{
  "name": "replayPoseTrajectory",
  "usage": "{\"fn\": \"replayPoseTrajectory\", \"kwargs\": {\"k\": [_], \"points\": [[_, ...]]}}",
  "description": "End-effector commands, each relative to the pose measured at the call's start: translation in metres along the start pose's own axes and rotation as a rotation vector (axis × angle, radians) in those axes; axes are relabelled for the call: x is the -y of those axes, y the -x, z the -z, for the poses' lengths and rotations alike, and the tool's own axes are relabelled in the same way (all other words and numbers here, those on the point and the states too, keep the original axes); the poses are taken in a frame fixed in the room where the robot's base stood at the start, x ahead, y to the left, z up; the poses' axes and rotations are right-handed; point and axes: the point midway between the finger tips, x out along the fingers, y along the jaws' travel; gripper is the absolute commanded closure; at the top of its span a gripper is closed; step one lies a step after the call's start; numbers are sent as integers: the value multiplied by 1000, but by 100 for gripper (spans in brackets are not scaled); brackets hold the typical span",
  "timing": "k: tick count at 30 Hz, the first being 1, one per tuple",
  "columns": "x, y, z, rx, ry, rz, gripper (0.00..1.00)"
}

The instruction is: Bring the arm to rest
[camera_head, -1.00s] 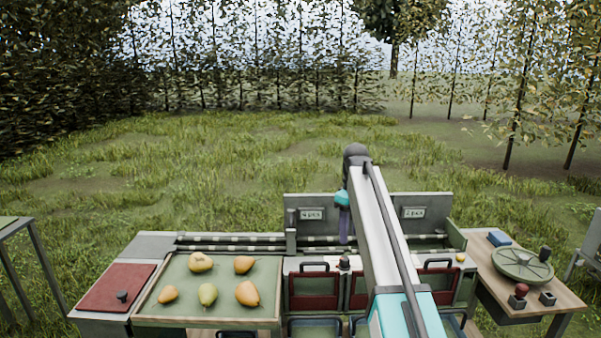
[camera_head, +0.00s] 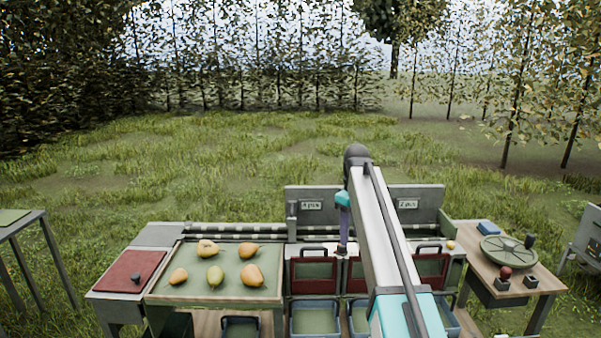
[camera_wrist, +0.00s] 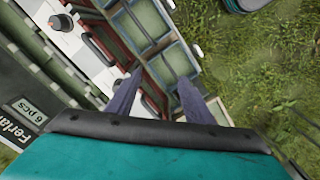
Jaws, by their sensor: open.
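My arm reaches forward over the sorting station in the head view. My gripper (camera_wrist: 160,98) shows at the bottom of the wrist view with two purple fingers spread apart. It is open and nothing shows between the fingers. It hangs above the station's red-framed bins (camera_head: 313,273) and blue-edged crates (camera_head: 314,318). In the head view the arm hides part of the station behind it, and only a purple part by the wrist shows there.
A green tray (camera_head: 180,288) with several pears (camera_head: 208,248) stands at the left, beside a red panel (camera_head: 129,272). A wooden side table (camera_head: 530,287) at the right carries a round green dish (camera_head: 508,250) and a red knob (camera_head: 505,272). Open grass lies behind.

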Motion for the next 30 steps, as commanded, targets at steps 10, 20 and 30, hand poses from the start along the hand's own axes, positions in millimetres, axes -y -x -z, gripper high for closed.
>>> {"fn": "replayPoseTrajectory", "kwargs": {"k": [10,20,30], "points": [[-3,-32,-5,28,-6,29,53],[2,-88,-12,76,-7,79,53],[33,-197,-42,169,-8,176,53]]}}
